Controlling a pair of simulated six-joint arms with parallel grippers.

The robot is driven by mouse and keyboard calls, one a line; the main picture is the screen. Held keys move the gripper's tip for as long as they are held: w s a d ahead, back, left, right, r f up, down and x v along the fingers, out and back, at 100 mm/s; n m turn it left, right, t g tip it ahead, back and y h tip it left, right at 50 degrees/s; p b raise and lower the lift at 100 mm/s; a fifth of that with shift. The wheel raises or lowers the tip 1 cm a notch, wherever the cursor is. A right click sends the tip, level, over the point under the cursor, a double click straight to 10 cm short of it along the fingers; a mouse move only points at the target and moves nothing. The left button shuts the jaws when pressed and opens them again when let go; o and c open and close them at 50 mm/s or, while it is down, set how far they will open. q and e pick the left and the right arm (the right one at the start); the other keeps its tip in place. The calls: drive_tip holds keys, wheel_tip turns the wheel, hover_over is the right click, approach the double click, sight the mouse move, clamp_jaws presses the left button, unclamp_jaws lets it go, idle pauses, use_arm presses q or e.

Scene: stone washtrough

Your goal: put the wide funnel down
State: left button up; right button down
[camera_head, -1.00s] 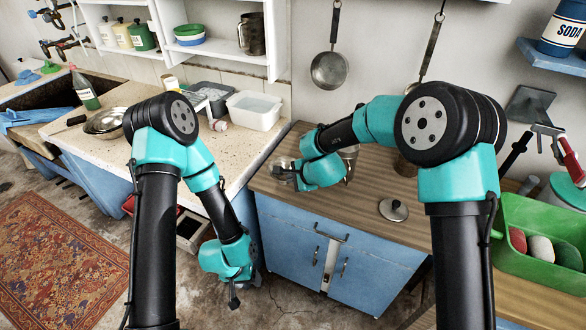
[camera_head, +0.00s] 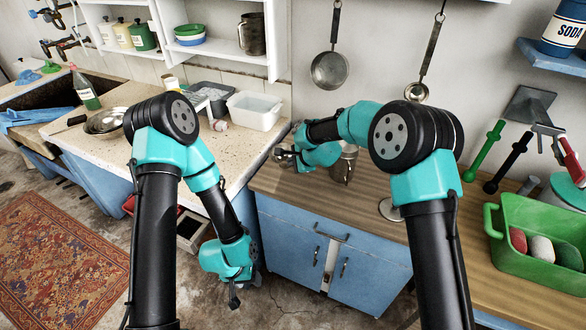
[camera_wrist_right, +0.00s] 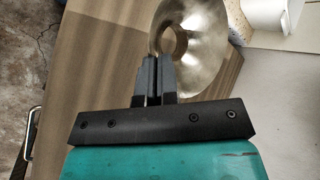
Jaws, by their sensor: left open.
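The wide funnel (camera_wrist_right: 205,32) is a shiny metal cone with a round hole, in front of my right gripper (camera_wrist_right: 153,62) in the right wrist view. The two fingers are nearly together, with their tips at the funnel's near edge, shut on it. In the head view the funnel (camera_head: 281,158) shows small and partly hidden by my right gripper (camera_head: 289,156), over the left end of the wooden worktop (camera_head: 290,187). I cannot tell whether it touches the worktop. My left gripper (camera_head: 235,301) hangs low before the blue cabinet, open and empty.
A metal pot (camera_head: 344,166) stands on the worktop right of the right gripper. A round lid (camera_head: 385,209) is partly hidden behind my right arm. A white basin (camera_head: 254,110) sits on the stone counter (camera_head: 243,150). The front left of the worktop is clear.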

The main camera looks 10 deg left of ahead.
drive_tip(key=shift+w+f, duration=0.3)
drive_tip(key=shift+f, duration=1.5)
drive_tip(key=shift+f, duration=0.2)
drive_tip(key=c, duration=1.4)
unclamp_jaws()
drive_tip(key=shift+r, duration=0.15)
drive_tip(key=shift+s+d+r, duration=0.2)
drive_tip(key=shift+d+r, duration=0.1)
drive_tip(key=shift+r, duration=0.1)
drive_tip(key=v, duration=1.1)
